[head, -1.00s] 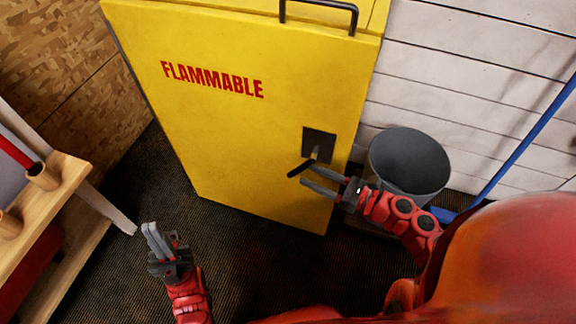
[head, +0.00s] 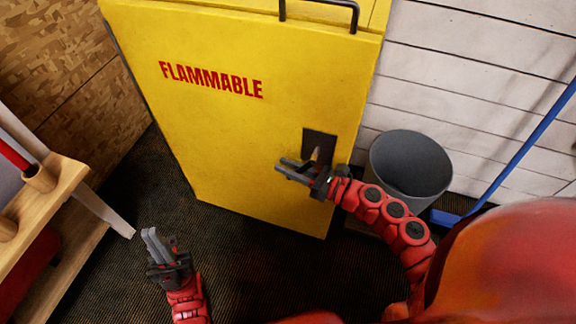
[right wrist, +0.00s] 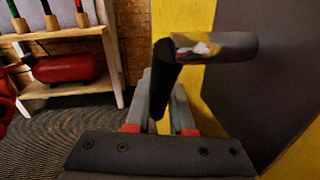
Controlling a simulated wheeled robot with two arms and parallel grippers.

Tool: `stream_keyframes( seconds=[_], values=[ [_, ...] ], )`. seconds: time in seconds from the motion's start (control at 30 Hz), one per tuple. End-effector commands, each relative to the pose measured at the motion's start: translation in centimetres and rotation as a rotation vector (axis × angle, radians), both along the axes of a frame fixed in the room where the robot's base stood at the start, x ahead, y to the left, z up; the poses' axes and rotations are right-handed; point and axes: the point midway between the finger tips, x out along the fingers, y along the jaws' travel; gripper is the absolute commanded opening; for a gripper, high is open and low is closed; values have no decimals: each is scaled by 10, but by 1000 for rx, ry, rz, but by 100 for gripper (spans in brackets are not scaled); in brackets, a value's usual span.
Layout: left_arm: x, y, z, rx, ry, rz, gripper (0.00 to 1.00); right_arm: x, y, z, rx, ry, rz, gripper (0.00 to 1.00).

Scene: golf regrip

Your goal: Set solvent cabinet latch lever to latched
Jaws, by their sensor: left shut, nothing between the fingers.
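The yellow solvent cabinet (head: 240,130) stands in front of me with its door closed. Its dark latch plate (head: 320,139) is near the door's right edge. In the right wrist view the latch lever (right wrist: 166,75) has a metal shank and a black grip slanting down in front of the fingers. My right gripper (head: 281,167) is open at the lever and hides most of its grip in the head view. I cannot tell whether the fingers touch it. My left gripper (head: 148,234) is shut and empty, low over the floor.
A grey bin (head: 410,165) stands right of the cabinet, close to my right arm. A blue pole (head: 525,150) leans at the far right. A wooden rack (head: 52,195) stands at the left. Dark floor lies between rack and cabinet.

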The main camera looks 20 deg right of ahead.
Motion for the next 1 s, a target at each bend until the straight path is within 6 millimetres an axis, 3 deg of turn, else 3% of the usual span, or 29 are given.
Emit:
stream_keyframes(
  seconds=[0.07,1.0],
  values=[
    [0,0,0,0,0,0,0,0,0,0,0,0,0,0],
    [0,0,0,0,0,0,0,0,0,0,0,0,-1,0]
  ],
)
